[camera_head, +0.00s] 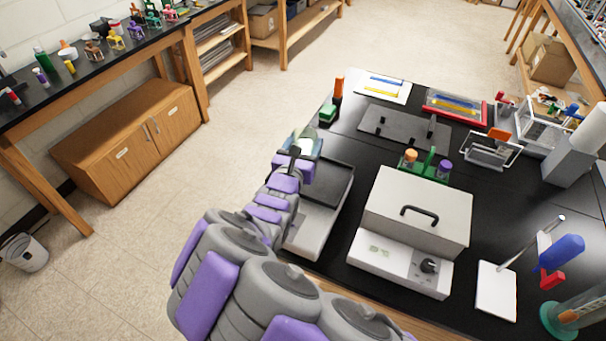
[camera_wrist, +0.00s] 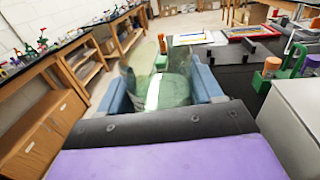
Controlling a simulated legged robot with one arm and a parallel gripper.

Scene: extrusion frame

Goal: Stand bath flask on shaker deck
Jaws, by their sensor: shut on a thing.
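The clear, greenish glass flask (camera_wrist: 168,92) is between the blue fingers of my gripper (camera_wrist: 160,86), which is shut on it. In the head view my gripper (camera_head: 303,146) and the flask are small and partly hidden by my arm. They appear above the far left part of the shaker, near its back edge. The shaker has a white body (camera_head: 311,236) and a black, rimmed deck (camera_head: 333,186); my arm covers its left side. The deck part I see looks empty. I cannot tell whether the flask's base touches the deck.
Right of the shaker stands a white bath (camera_head: 418,212) with a closed, black-handled lid. Behind it is a green rack (camera_head: 428,167) with capped tubes. A grey plate (camera_head: 403,127) lies farther back, and a green-based orange item (camera_head: 334,100) stands at the back left. Floor is left of the bench.

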